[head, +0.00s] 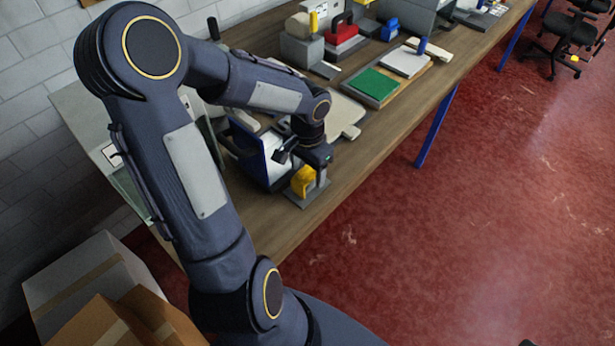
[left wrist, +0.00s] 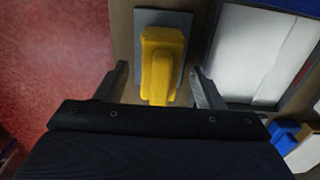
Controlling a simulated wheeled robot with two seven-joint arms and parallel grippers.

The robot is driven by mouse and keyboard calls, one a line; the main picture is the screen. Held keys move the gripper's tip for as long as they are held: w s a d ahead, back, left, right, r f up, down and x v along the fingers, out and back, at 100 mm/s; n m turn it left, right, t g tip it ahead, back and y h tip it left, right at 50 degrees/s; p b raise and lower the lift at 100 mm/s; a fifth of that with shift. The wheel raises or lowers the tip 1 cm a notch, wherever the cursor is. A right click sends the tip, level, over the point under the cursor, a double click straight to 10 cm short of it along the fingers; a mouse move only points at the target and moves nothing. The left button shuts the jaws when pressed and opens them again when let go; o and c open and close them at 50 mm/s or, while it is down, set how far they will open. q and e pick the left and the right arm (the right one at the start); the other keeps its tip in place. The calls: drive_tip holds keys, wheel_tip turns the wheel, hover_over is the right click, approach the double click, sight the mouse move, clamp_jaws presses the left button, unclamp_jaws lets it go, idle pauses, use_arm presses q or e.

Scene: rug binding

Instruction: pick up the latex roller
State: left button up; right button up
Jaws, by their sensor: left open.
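A yellow, block-like thing (head: 303,181) stands on a small grey plate (head: 306,197) near the front edge of the bench; I cannot tell for sure that it is the latex roller. In the left wrist view the yellow thing (left wrist: 160,62) lies between the two fingers of my left gripper (left wrist: 158,80), with a gap on both sides. The left gripper (head: 312,168) is open and is just over and beside it in the head view. Part of the yellow thing is hidden by the gripper's body. My right gripper is not in view.
A blue tray (head: 250,150) with a white inside stands left of the yellow thing. Cardboard boxes (head: 75,270) stand at lower left.

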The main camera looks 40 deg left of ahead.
use_arm(q)
drive_tip(key=c, duration=1.3)
drive_tip(key=shift+r, duration=0.15)
drive_tip(key=shift+r, duration=0.2)
drive_tip(key=r, duration=0.3)
drive_tip(key=shift+s+d+r, duration=0.1)
drive_tip(key=shift+d+r, duration=0.05)
drive_tip(key=shift+d, duration=0.1)
drive_tip(key=s+d+r, duration=0.2)
drive_tip(key=d+r, duration=0.1)
drive_tip(key=s+d+r+b, duration=0.1)
drive_tip(key=s+d+r, duration=0.1)
drive_tip(key=d+r, duration=0.1)
drive_tip(key=s+d+r+b, duration=0.1)
drive_tip(key=s+d+r, duration=0.2)
drive_tip(key=d, duration=0.2)
drive_tip(key=shift+d, duration=0.2)
drive_tip(key=o, duration=0.7)
drive_tip(key=c, duration=0.4)
